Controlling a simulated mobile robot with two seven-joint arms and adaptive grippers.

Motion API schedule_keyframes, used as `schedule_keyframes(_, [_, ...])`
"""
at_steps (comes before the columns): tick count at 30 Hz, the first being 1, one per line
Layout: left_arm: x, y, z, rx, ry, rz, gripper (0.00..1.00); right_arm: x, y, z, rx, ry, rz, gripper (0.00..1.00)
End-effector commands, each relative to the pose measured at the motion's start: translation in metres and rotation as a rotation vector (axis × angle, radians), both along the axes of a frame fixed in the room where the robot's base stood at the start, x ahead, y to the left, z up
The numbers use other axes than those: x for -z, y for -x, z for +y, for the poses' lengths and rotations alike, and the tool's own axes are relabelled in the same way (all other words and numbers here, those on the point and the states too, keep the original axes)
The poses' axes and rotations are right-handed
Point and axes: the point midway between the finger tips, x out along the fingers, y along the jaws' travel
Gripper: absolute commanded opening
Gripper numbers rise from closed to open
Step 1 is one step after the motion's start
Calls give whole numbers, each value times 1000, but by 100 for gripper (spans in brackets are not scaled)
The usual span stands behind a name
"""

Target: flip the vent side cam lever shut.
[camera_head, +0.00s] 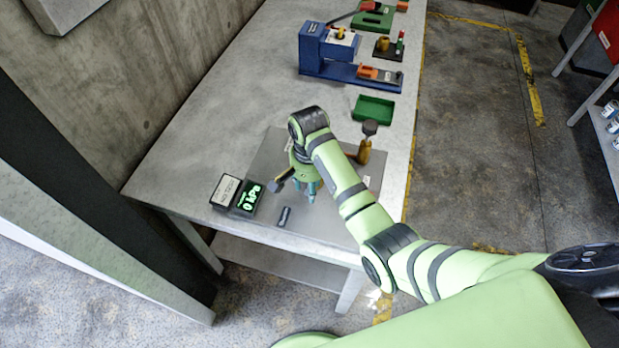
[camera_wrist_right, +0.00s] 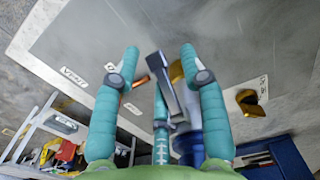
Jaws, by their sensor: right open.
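My right gripper (camera_head: 308,192) points down over the grey plate (camera_head: 262,160) on the bench. In the right wrist view its teal fingers (camera_wrist_right: 158,70) are spread open. A grey lever (camera_wrist_right: 166,88) stands between them in that view, with a gap to both outer fingers; whether it touches the lower finger I cannot tell. A VENT label (camera_wrist_right: 73,78) is on the plate beside the left finger. In the head view a dark lever-like piece (camera_head: 278,182) shows left of the gripper, and a short dark piece (camera_head: 284,215) lies nearer the front edge. My left gripper is not visible.
A display (camera_head: 249,196) reading 0 kPa and a white placard (camera_head: 225,190) stand at the plate's left. A brass post with a dark knob (camera_head: 369,130) is right of my arm. A green tray (camera_head: 373,108) and blue fixture (camera_head: 325,58) stand farther back.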

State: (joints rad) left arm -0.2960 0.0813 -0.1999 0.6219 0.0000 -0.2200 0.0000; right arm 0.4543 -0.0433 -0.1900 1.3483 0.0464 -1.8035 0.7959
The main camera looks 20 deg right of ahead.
Motion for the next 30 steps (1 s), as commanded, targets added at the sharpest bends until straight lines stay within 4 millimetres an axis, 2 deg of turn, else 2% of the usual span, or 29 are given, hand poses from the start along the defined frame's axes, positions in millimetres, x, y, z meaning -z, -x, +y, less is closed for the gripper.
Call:
schedule_keyframes(4, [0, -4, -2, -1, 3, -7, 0, 4, 3, 1, -1, 0, 0, 43])
schedule_keyframes(9, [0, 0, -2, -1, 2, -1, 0, 4, 3, 1, -1, 1, -1, 43])
schedule_keyframes(11, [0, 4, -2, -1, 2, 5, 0, 4, 3, 1, -1, 1, -1, 23])
schedule_keyframes(12, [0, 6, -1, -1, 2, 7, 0, 4, 3, 1, -1, 1, -1, 7])
schedule_keyframes(13, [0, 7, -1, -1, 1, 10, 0, 4, 3, 1, -1, 1, -1, 0])
schedule_keyframes(23, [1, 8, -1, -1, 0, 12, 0, 5, 3, 2, -4, 9, -15, 0])
schedule_keyframes(30, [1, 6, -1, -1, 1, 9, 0, 10, 2, 2, -6, 66, -103, 0])
